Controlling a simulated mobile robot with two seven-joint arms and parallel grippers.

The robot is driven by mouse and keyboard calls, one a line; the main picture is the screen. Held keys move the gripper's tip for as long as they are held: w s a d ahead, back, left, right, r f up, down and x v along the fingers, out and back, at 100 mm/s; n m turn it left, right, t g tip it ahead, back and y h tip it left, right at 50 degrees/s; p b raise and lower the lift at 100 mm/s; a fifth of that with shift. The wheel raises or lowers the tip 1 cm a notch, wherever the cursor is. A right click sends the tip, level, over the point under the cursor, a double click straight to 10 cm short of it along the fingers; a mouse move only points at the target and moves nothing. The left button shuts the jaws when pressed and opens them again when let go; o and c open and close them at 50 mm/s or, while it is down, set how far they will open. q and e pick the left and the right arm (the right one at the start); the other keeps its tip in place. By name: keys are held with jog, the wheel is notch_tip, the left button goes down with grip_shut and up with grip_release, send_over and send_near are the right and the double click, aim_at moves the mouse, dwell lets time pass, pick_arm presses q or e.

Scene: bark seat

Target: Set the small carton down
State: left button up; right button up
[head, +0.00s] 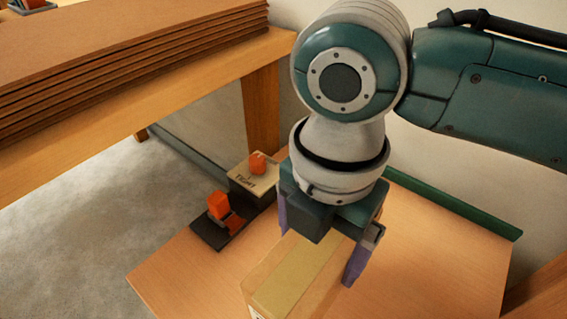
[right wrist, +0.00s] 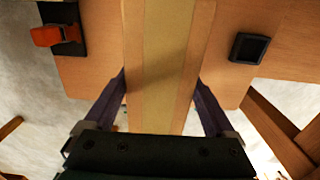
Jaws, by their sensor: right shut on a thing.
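The small carton (head: 285,285) is light brown with a paler tape strip along its top. It is at the lower middle of the head view, cut off by the bottom edge. My right gripper (head: 322,240) is shut on it from above, with one purple finger on each side. In the right wrist view the carton (right wrist: 165,45) runs away between the fingers (right wrist: 161,88). The carton is over the wooden tabletop (head: 430,250); its underside is hidden, so I cannot tell whether it touches the top. My left gripper is not in view.
A black device with an orange part (head: 220,207) and a dark block with a labelled pale top (head: 253,175) stand at the tabletop's left back. A green strip (head: 450,205) edges the back. A stack of brown boards (head: 120,60) lies on another bench.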

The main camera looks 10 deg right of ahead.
jog(key=shift+f+b, duration=1)
jog(key=shift+f, duration=2)
jog(key=shift+f, duration=0.1)
jog(key=o, duration=1.4)
notch_tip(320, 180, up, 11)
jog(key=p, duration=0.4)
jog(key=shift+r+p, duration=0.3)
jog(key=shift+r, duration=0.35)
